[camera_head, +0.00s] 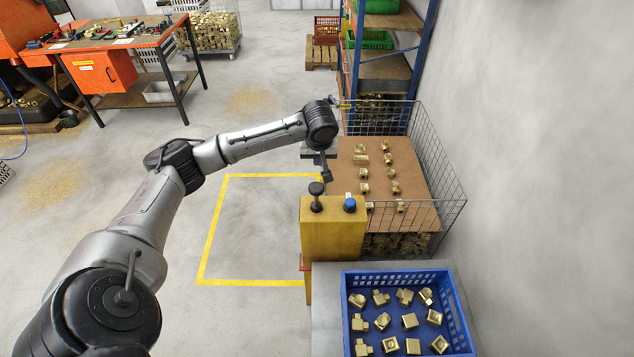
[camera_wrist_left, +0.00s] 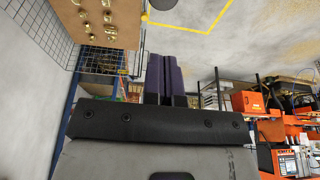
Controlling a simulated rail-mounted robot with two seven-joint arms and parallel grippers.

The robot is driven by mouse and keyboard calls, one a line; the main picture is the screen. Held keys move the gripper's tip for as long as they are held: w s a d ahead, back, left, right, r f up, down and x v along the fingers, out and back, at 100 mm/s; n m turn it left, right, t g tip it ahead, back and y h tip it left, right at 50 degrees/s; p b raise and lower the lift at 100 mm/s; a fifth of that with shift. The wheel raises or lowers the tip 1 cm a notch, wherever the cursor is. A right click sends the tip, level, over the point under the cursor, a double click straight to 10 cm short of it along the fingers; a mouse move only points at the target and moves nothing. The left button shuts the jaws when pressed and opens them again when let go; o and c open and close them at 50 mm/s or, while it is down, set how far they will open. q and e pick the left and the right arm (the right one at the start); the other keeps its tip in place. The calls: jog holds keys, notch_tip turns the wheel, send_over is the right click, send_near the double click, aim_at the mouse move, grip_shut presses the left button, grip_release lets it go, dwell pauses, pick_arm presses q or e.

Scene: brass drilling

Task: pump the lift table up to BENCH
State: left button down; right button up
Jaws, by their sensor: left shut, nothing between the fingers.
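The lift table's grey platform (camera_head: 325,300) shows at the bottom, partly cut off. A blue crate (camera_head: 460,325) of brass fittings stands on it. A yellow control post (camera_head: 333,235) rises at its far side, with a black knob (camera_head: 316,190) on a short stem and a blue button (camera_head: 350,204) on top. No BENCH mark is readable. My left gripper (camera_head: 325,174) is above and beyond the black knob, apart from it as far as I can tell. In the left wrist view its fingers (camera_wrist_left: 166,75) are together, with nothing between them. My right gripper is not in view.
A wire mesh cage (camera_head: 450,215) with brass parts on a brown board (camera_head: 378,180) stands beyond the post. A blue-framed shelf (camera_head: 415,70) is behind it. A yellow floor outline (camera_head: 208,235) encloses clear floor at left. A workbench (camera_head: 150,42) stands at the back left.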

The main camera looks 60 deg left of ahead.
pick_arm(q)
send_near(317, 186)
jog(key=x, duration=0.5)
jog(key=shift+a, duration=0.2)
jog(key=shift+f, duration=0.85)
